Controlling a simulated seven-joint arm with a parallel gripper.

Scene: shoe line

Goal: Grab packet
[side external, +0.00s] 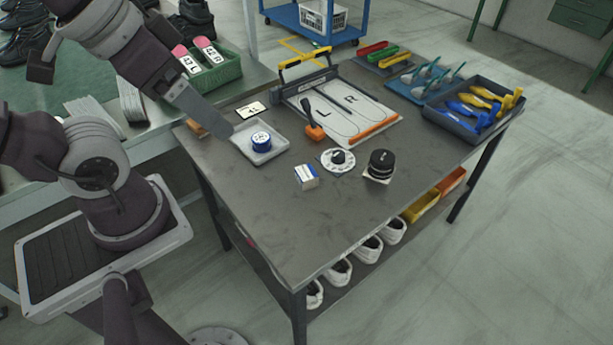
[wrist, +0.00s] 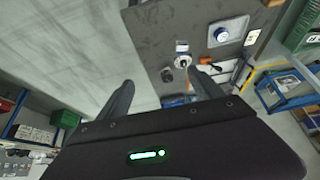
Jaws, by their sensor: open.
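The packet (side external: 306,177) is a small white box with blue marking. It stands on the grey table, in front of the white dial disc, and nothing touches it. In the wrist view what looks like the packet (wrist: 182,46) is a small white and blue shape beyond the fingers, toward the right one. My gripper (wrist: 160,80) is open, with its two dark fingers wide apart and nothing between them. In the side view my arm comes in from the upper left, and its grey end hangs near the table's left edge, apart from the packet.
A shallow tray (side external: 278,151) with a blue-topped round item (side external: 262,141) lies left of the packet. An orange-based lever (side external: 313,130), a dial disc (side external: 338,160) and a black round stack (side external: 381,164) stand nearby. A tool bin (side external: 470,108) is at right. The table's front is clear.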

